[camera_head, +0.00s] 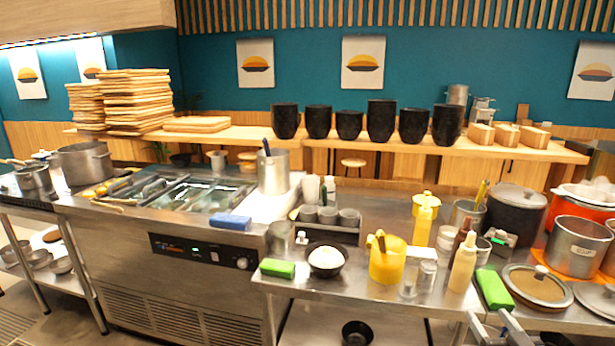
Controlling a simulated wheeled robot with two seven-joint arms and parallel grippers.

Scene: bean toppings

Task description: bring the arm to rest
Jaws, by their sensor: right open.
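My right gripper (490,322) shows at the bottom edge, low and right of centre, in the head view. Its two grey fingers stand apart with nothing seen between them. It is in front of the steel counter (375,288), close to a green block (493,288) and a round lid (537,286). The rest of my right arm is cut off by the frame. My left gripper is not in view. A black bowl (326,275) with white food in it stands on the counter, left of a yellow pot (388,266) with a utensil in it.
Bottles (463,263), a large dark lidded pot (515,216) and a steel pot (578,245) crowd the right side. Another green block (277,268) lies at the counter's left front edge. A cooker with sunken basins (185,195) stands left. Little counter space is free near the gripper.

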